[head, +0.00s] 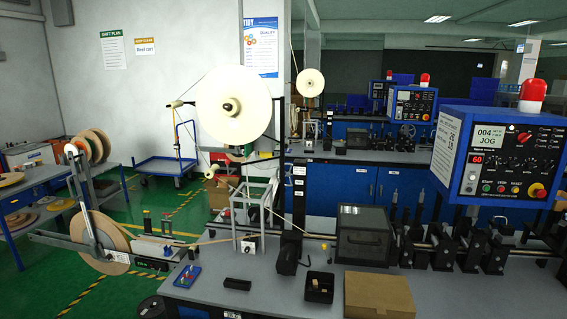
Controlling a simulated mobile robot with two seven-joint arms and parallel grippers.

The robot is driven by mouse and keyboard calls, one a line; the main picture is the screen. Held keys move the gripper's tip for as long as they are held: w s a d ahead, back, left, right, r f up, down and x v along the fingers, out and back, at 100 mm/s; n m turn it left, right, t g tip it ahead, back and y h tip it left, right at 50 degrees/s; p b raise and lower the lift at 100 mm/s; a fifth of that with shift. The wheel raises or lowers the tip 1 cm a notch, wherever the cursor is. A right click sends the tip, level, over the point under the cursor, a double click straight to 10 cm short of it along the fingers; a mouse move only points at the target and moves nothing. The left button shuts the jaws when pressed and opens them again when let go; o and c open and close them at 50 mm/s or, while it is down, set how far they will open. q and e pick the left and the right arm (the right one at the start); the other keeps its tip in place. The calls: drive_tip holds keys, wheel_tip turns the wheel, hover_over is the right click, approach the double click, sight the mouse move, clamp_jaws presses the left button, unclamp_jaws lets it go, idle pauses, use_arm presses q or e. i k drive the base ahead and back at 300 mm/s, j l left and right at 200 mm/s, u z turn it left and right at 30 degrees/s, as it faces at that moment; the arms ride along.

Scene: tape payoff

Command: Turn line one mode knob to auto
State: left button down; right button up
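A blue control box (491,155) with a dark front panel stands large at the right. Its pale display (488,143) reads 004 and JOG. A small red knob or button (523,136) sits right of the display, with a row of small dark knobs (515,163) below. Which of these is the mode knob is too small to tell. A smaller, similar blue panel (412,103) stands farther back; no line number is readable on either. Neither of my grippers is in view.
Below the near box, dark rollers and brackets (470,245) line the grey bench (250,296). A cardboard box (379,295) lies at its front, beside a dark lidded case (364,238). A red emergency button (537,190) is on the near panel.

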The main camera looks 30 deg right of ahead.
sight(548, 168)
drive_tip(key=z, duration=2.3)
drive_tip(key=u, duration=0.35)
drive_tip(key=i+l+u, duration=0.1)
drive_tip(key=l+u, duration=0.4)
drive_tip(key=u, duration=0.2)
drive_tip(key=l+u, duration=0.55)
drive_tip(key=l, duration=0.3)
drive_tip(key=l+u, duration=0.25)
drive_tip(key=l, duration=0.2)
drive_tip(key=k, duration=0.05)
